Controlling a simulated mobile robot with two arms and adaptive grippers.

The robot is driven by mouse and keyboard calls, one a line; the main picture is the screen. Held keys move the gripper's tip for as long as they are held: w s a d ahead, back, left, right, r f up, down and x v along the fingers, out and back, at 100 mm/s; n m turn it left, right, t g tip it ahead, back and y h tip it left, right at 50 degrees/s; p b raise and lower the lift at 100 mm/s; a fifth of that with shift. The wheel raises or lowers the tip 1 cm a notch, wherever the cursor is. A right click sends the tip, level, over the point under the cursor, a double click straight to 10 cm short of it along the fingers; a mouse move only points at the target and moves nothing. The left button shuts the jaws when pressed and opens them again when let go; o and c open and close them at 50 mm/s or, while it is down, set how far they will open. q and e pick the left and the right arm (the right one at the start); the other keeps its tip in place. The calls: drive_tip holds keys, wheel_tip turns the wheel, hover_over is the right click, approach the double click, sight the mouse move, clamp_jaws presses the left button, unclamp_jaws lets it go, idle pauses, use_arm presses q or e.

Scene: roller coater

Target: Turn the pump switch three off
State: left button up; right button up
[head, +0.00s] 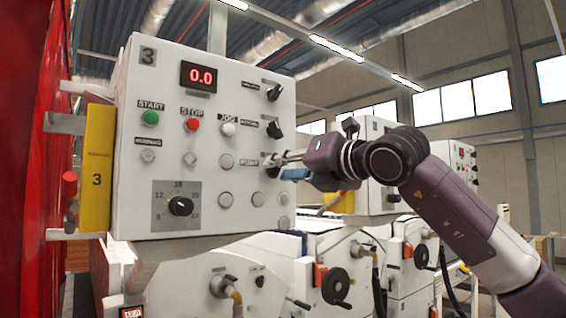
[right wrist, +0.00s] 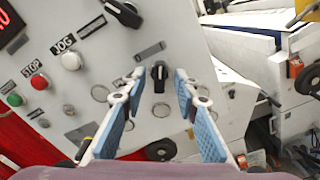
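The white control panel (head: 215,70) marked 3 fills the left of the head view. Black rotary switches run down its right side. The lowest one (right wrist: 159,77), apparently the pump switch, sits between the fingertips of my right gripper (right wrist: 160,80) in the right wrist view. Its pointer looks nearly upright in that picture. The label by it (right wrist: 150,51) is unreadable. My right gripper's fingers are open on both sides of the switch, with gaps visible. In the head view, the right gripper (head: 279,163) reaches the panel from the right and largely hides this switch. My left gripper is not in view.
Two other switches (head: 273,92) (head: 274,129) are above. Start (head: 150,118), stop (head: 192,124) and jog (head: 228,129) buttons and a dial (head: 181,206) are left. The display (head: 198,76) reads 0.0. More panels (head: 457,165) stand behind my right arm.

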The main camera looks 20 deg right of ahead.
drive_tip(key=shift+w, duration=0.1)
drive_tip(key=shift+c, duration=0.2)
clamp_jaws()
drive_tip(key=n+b, duration=0.1)
drive_tip(key=n, duration=0.1)
drive_tip(key=shift+f+n, duration=0.1)
drive_tip(key=shift+n, duration=0.3)
drive_tip(key=n, duration=0.3)
drive_tip(key=shift+n, duration=0.3)
drive_tip(key=n, duration=0.5)
drive_tip(key=shift+n, duration=0.4)
